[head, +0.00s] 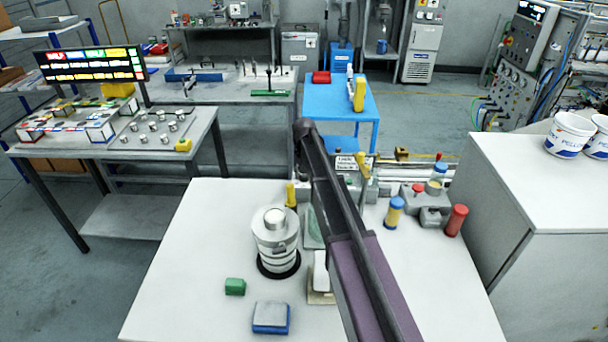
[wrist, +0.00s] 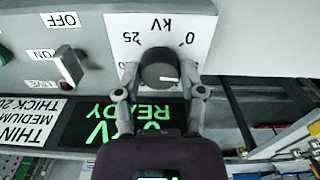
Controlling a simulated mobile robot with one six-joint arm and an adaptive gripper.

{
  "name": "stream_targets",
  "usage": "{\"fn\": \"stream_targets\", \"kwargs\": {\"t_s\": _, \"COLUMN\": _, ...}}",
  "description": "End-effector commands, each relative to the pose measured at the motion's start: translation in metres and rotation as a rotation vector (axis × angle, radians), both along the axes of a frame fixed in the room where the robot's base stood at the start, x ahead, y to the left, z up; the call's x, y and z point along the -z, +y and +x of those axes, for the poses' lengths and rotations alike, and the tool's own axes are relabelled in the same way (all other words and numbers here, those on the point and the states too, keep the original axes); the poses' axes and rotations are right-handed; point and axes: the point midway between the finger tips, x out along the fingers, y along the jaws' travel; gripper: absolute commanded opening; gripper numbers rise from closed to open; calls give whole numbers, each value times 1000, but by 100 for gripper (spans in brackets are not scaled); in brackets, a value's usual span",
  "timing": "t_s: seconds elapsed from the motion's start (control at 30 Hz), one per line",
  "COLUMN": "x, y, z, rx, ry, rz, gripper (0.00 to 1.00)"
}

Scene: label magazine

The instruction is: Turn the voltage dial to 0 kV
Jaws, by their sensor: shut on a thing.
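The voltage dial (wrist: 158,66) is a dark round knob on a white scale plate (wrist: 185,18), shown upside down in the wrist view. The plate reads 25 on the left, kV in the middle and 0 on the right. A short white mark shows on the knob's lower right part; I cannot tell exactly which value it points to. My gripper (wrist: 161,77) is shut on the dial, one finger on each side. In the head view my arm crosses the table, and I cannot make out the gripper or dial.
A black display (wrist: 75,125) shows green READY and kV text, partly covered by my gripper. The white table (head: 200,260) holds a metal cylinder (head: 275,240) and small blocks.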

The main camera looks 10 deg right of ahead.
Motion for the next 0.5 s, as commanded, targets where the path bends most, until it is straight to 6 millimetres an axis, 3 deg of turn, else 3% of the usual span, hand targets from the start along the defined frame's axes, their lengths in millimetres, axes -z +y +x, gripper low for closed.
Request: {"fn": "stream_targets", "kwargs": {"t_s": 0.5, "x": 1, "y": 0, "z": -3, "rx": -489, "ry": 5, "rz": 1, "gripper": 4}}
